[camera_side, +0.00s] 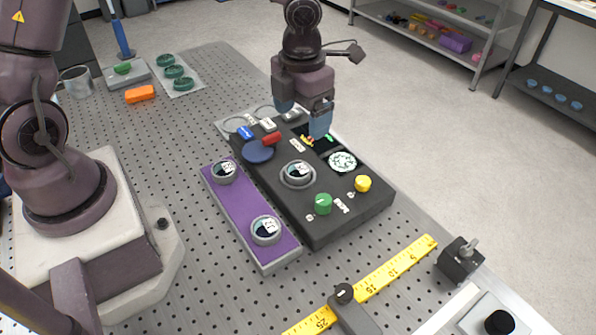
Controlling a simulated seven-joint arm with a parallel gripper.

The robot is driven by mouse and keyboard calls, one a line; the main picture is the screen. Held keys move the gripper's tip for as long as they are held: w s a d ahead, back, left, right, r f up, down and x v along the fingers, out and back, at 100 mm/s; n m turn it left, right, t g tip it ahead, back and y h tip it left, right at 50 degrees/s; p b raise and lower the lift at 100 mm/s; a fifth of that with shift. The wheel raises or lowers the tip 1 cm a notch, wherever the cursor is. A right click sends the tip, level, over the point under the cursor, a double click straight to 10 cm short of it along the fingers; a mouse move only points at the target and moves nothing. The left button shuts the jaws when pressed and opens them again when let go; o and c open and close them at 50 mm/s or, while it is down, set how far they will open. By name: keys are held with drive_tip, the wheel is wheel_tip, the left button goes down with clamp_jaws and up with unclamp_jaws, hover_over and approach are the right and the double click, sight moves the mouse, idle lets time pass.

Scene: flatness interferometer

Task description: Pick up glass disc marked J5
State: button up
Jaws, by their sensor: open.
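Several round discs with grey rims and small white tags are in view, and their marks are too small to read, so I cannot tell which is J5. One disc (223,171) sits at the far end of the purple tray (240,202), another disc (265,229) at its near end. A third disc (297,172) sits in a ring on the black instrument (330,223). My gripper (304,116) is open, with blue fingertips pointing down. It hangs above the far part of the instrument, apart from these discs, and looks empty.
The instrument carries a green knob (323,204), a yellow knob (363,183), a dark blue round pad (258,151) and a round patterned display (342,162). A yellow ruler (395,265) and a black clamp block (460,262) lie in front.

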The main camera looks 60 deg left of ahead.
hover_over(299, 169)
drive_tip(key=f, duration=0.6)
drive_tip(key=shift+d+f, duration=0.25)
drive_tip(key=shift+f, duration=0.15)
drive_tip(key=shift+a+f, duration=0.15)
drive_tip(key=shift+f, duration=1.35)
drive_tip(key=shift+a+f, duration=0.1)
drive_tip(key=shift+f, duration=1.4)
drive_tip(key=c, duration=1)
drive_tip(key=shift+c, duration=0.2)
drive_tip(key=shift+r, duration=0.1)
